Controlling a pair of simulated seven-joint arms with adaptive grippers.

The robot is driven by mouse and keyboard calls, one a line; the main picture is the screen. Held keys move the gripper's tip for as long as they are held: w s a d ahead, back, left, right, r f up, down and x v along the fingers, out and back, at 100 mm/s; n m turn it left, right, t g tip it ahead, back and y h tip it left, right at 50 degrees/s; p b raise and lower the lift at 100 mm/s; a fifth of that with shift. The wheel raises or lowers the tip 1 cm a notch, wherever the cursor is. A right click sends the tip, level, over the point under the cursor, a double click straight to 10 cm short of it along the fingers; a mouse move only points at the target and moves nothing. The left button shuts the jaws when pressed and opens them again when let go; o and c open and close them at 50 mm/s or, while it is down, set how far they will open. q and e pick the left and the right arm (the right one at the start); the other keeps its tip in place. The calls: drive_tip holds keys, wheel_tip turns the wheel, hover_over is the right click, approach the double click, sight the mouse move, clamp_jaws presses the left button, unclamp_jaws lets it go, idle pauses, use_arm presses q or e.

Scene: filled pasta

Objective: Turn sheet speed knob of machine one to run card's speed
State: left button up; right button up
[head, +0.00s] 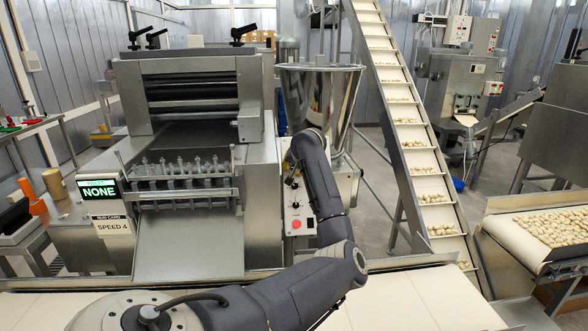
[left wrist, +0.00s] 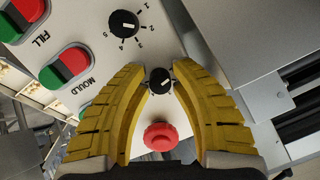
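Machine one's control panel (head: 297,212) is partly hidden behind my arm in the head view. In the left wrist view a small black knob (left wrist: 160,81) with a light mark sits between the yellow fingertips of my left gripper (left wrist: 162,70). The fingers are close on both sides; contact is unclear. Any scale around this knob is hidden. Another black knob (left wrist: 124,24), with a 1 to 5 scale, is above and left of the fingers, clear of them. The run card (head: 112,227) reads "SPEED 4"; the screen (head: 99,191) above it reads "NONE". My right gripper is not in view.
A red round button (left wrist: 160,136) lies between the fingers, below the small knob. Red-green FILL (left wrist: 28,10) and MOULD (left wrist: 65,66) switches are at left. A steel hopper (head: 322,95) and conveyor (head: 408,130) stand beside the panel.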

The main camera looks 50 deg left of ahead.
use_arm(q)
clamp_jaws()
drive_tip(key=shift+f, duration=0.1)
